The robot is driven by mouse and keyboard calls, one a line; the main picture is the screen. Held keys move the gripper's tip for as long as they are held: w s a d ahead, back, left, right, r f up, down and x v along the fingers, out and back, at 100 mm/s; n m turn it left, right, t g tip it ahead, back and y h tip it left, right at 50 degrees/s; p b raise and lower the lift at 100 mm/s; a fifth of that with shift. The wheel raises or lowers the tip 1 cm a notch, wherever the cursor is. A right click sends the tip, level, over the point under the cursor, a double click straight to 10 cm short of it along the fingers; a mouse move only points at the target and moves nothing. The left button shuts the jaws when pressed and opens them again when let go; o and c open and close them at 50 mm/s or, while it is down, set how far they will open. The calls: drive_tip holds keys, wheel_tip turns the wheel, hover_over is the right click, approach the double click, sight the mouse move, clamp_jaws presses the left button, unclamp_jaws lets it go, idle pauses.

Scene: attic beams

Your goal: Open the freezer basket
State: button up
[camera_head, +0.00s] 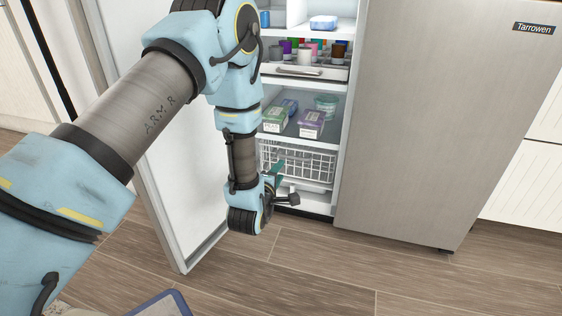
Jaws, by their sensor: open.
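The freezer basket (314,164) is a white wire basket low in the open left compartment of the fridge-freezer. It sits inside, below a shelf of boxes. My gripper (292,196) is at the end of my arm, low in front of the basket's left part. Its jaws are open, with a dark finger and a green part showing near the basket's front. My wrist hides the basket's left edge, and I cannot tell whether the gripper touches it.
The left door (185,170) stands open beside my arm. The right door (430,110) is shut. Above the basket are a shelf with a green box (275,119), a purple box (311,123) and a tub (325,104), and a drawer (300,71).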

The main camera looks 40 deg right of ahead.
sight(289, 157)
drive_tip(key=b+x, duration=0.4)
drive_tip(key=x, duration=0.6)
drive_tip(key=shift+w+d+r, duration=0.1)
drive_tip(key=shift+w+d, duration=0.05)
clamp_jaws()
idle(1.1)
